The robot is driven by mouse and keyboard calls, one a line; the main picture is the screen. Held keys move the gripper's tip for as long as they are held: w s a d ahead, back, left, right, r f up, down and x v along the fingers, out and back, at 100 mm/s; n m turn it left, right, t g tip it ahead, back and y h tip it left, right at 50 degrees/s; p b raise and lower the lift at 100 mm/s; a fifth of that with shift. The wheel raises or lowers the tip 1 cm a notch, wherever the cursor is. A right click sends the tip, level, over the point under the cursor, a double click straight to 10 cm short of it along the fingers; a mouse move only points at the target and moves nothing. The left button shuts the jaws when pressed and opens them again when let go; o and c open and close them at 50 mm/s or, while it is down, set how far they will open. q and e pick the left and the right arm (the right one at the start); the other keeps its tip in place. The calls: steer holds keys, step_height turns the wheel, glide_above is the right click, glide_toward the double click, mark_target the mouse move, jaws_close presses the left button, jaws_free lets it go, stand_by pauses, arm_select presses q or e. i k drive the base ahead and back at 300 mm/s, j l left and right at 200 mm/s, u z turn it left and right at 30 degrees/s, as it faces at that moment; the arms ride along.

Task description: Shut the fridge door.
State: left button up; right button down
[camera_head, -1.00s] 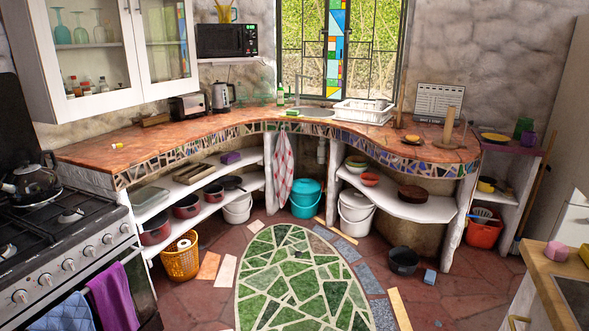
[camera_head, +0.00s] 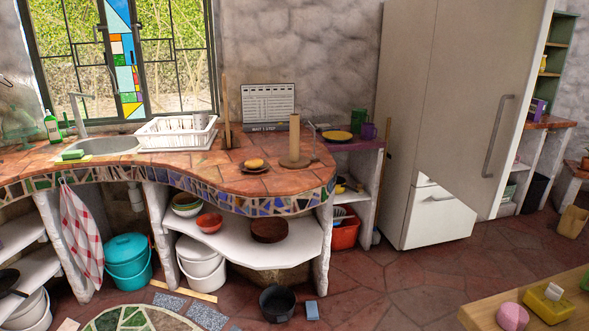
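The tall fridge (camera_head: 404,110) stands to the right against the stone wall, its pale side facing me. Its upper door (camera_head: 465,100) appears swung outward from the left edge, with its outer face turned to me. A long vertical grey handle (camera_head: 497,136) is near the door's right edge. The door's slanted bottom edge cuts across a white lower front (camera_head: 440,218), which has a small handle. The door hides the fridge's inside, so I cannot tell exactly how far it stands open. Neither of my grippers is in view.
Reddish stone floor (camera_head: 385,285) is clear before the fridge. A wooden table (camera_head: 475,311) with a pink item and a yellow box fills the lower right. The mosaic counter (camera_head: 200,175) curves along the left. A black pot (camera_head: 277,303) stands on the floor. Shelves stand right of the fridge.

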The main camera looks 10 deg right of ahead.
mark_target(487, 55)
steer(key=i+l+z, duration=0.2)
steer(key=i+z, duration=1.2)
steer(key=k+j, duration=0.05)
steer(key=k, duration=0.05)
